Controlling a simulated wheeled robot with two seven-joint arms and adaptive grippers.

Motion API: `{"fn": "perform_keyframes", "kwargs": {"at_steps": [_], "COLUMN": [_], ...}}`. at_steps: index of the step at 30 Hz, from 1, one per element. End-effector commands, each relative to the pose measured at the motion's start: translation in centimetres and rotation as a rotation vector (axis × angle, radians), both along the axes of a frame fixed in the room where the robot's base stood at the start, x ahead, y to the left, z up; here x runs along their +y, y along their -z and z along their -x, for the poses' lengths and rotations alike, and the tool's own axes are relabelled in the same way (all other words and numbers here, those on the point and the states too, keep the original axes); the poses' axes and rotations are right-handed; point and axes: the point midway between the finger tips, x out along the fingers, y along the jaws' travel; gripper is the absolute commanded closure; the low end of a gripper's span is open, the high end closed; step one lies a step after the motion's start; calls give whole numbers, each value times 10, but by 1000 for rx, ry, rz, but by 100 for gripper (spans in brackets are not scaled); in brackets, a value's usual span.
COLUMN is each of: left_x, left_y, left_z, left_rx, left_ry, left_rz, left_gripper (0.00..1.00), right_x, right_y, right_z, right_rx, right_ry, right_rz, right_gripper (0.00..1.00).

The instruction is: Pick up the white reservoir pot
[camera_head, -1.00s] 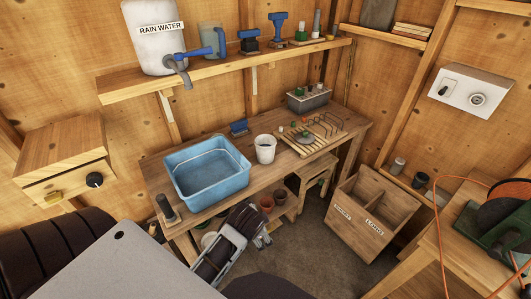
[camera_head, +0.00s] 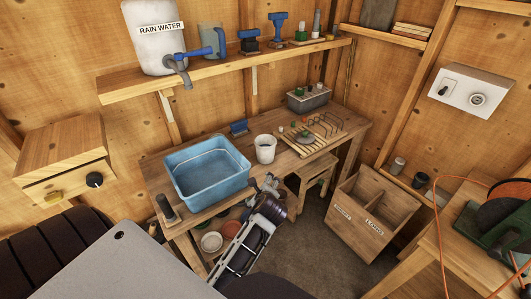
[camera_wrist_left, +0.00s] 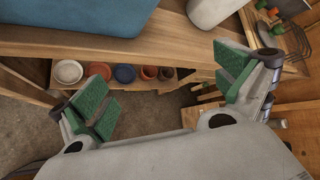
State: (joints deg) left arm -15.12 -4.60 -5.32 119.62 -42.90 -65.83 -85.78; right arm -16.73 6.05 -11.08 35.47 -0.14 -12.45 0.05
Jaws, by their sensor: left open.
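The white reservoir pot (camera_head: 265,149) stands upright on the wooden bench (camera_head: 240,203), just right of the blue tub (camera_head: 205,172). My left gripper (camera_head: 266,186) is in front of the bench edge, below and nearer than the pot, and apart from it. In the left wrist view, its green-padded fingers (camera_wrist_left: 165,88) are spread wide with nothing between them. The pot's lower part (camera_wrist_left: 213,10) shows at the top of that view, beyond the fingers, beside the tub (camera_wrist_left: 105,14). My right gripper is not in view.
A low shelf under the bench holds a white saucer (camera_wrist_left: 68,71), a blue dish (camera_wrist_left: 124,73) and terracotta pots (camera_wrist_left: 149,73). A slatted rack (camera_head: 305,140) lies right of the pot. A wooden crate (camera_head: 371,212) stands on the floor at right.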

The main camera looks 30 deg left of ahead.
Motion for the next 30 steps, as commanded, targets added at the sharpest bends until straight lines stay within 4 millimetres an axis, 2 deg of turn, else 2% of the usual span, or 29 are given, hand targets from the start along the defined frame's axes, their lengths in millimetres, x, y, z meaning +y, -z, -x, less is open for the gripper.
{"fn": "perform_keyframes", "kwargs": {"at_steps": [9, 15, 30], "left_x": [4, 3, 1], "left_y": [-17, -25, -33], "left_z": [-34, -48, -61], "left_rx": [119, 178, 241], "left_ry": [187, 261, 329], "left_rz": [-329, -473, -609], "left_gripper": [1, 1, 1], "right_x": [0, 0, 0], "right_y": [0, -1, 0], "right_z": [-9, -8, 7], "right_rx": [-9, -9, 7], "right_ry": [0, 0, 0], "right_rz": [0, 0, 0], "right_gripper": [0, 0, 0]}}
